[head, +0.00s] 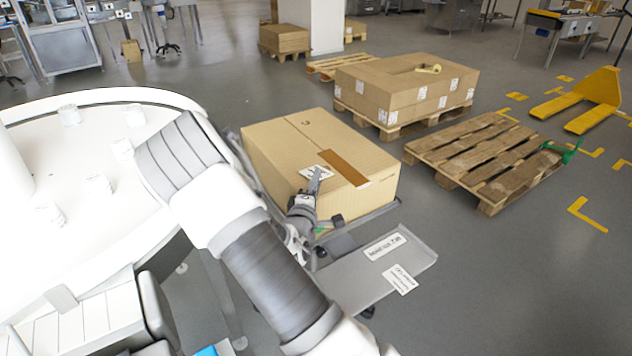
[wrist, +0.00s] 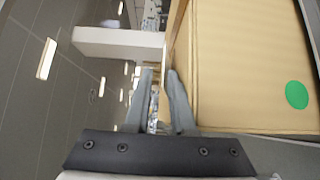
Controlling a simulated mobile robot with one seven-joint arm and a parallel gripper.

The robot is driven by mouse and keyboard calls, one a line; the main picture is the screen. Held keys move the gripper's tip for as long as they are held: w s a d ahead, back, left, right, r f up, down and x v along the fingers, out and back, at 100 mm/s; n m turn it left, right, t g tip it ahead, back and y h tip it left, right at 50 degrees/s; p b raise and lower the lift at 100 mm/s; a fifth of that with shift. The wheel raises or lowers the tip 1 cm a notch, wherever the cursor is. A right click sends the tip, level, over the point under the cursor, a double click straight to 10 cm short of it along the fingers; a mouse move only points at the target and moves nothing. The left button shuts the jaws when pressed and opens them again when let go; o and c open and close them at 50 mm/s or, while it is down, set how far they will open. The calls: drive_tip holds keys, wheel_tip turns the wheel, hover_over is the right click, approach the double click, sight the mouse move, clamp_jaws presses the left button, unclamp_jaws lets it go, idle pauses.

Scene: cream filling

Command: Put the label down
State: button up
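A white label (head: 314,172) with dark marks shows at my gripper's fingertips, over the top of a closed cardboard box (head: 285,140). My fingers cover part of it, and I cannot tell whether it lies on the box or stands just above it. My gripper (head: 316,178) is at the near edge of the box top. In the wrist view its two fingers (wrist: 160,72) are a little apart, with background showing between them and no label visible there. The box (wrist: 235,70) fills the right of that view, with a green round sticker (wrist: 296,95).
A brown strip (head: 344,168) lies on the box. An empty pallet (head: 490,155) and a loaded pallet (head: 400,130) stand behind.

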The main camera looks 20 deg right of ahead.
drive_tip(key=p+v, duration=0.1)
drive_tip(key=v, duration=1.1)
drive_tip(key=s+a+r+m+g+y+p, duration=0.2)
drive_tip(key=a+r+m+g+y+p, duration=0.15)
drive_tip(key=a+r+y, duration=0.35)
drive_tip(key=s+a+r+m+g+y+p, duration=0.3)
drive_tip(key=r+m+y, duration=0.15)
drive_tip(key=r, duration=0.45)
drive_tip(key=s+d+r+m+g+p, duration=0.1)
drive_tip(key=s+d+r, duration=0.1)
drive_tip(key=s+r, duration=0.3)
drive_tip(key=s+d+r+m+g+h+p, duration=0.1)
drive_tip(key=s+r, duration=0.5)
drive_tip(key=s, duration=0.7)
drive_tip(key=shift+d+r+m+g+p, duration=0.3)
drive_tip(key=shift+d+m+g+p, duration=0.25)
drive_tip(key=shift+d, duration=0.4)
drive_tip(key=shift+h, duration=0.25)
